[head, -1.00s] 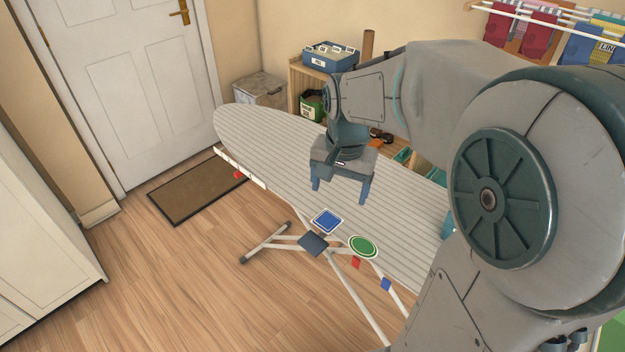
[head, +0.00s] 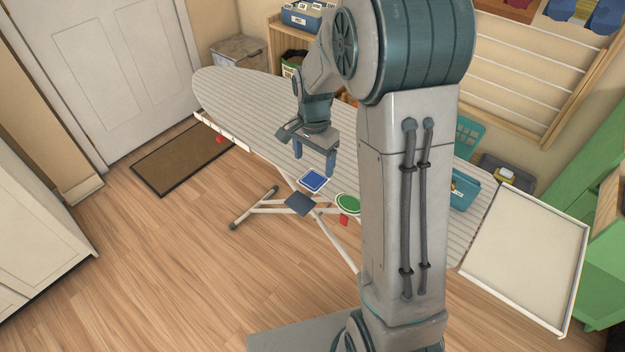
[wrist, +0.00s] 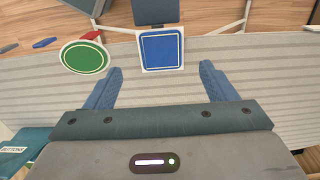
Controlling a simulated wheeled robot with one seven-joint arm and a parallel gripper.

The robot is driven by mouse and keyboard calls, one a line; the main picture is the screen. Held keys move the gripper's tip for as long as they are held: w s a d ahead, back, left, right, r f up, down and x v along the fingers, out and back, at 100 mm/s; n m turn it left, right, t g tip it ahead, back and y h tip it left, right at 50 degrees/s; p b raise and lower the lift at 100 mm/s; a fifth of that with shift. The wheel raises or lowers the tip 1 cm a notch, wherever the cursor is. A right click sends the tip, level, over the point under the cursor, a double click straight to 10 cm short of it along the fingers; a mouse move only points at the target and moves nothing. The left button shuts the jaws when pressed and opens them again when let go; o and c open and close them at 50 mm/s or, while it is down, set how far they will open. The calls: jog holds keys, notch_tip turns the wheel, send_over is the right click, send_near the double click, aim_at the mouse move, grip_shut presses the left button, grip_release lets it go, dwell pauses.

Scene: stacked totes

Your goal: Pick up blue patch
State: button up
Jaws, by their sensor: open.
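The blue patch (head: 313,182) is a blue square with a white border. It lies flat near the front edge of the striped ironing board (head: 240,108). In the wrist view the patch (wrist: 161,49) lies ahead of the fingers, roughly centred between them and a little to the left. My gripper (head: 314,166) is open and empty, pointing down over the board, just behind the patch in the head view. The wrist view shows both blue fingers (wrist: 162,74) spread apart with nothing between them. They are apart from the patch.
A round green patch (head: 348,202) lies beside the blue one; it also shows in the wrist view (wrist: 85,57). A dark square (head: 300,204) shows just beyond the board's front edge. A teal bin (head: 466,190) and white panel (head: 525,255) are at right.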

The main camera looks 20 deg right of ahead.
aim_at(313, 179)
jog(key=shift+f, duration=2.7)
jog(key=c, duration=1.1)
